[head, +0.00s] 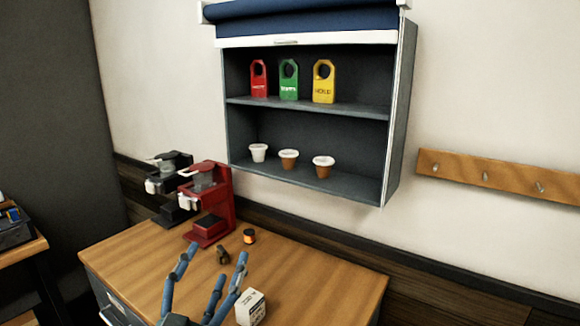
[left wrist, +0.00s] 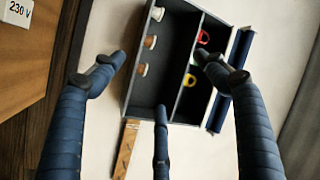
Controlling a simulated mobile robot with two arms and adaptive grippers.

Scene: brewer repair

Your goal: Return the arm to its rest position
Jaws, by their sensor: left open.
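My left gripper (head: 207,280) is at the front of the wooden counter (head: 325,288) in the head view, its blue fingers spread and pointing up. Nothing is between them. In the left wrist view the three fingers (left wrist: 155,85) are apart and empty, with the wall cabinet (left wrist: 176,70) beyond them. A white box (head: 250,307) is just right of the gripper; whether they touch cannot be told. The box's 230 V label also shows in the left wrist view (left wrist: 18,10). The right gripper is not in view.
A red brewer (head: 212,205) and a black brewer (head: 172,185) stand at the counter's back left. A small dark part (head: 222,255) and an orange-black cylinder (head: 249,236) lie nearby. The open cabinet (head: 402,110) holds three tags and three cups. A hook rail (head: 500,176) is right.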

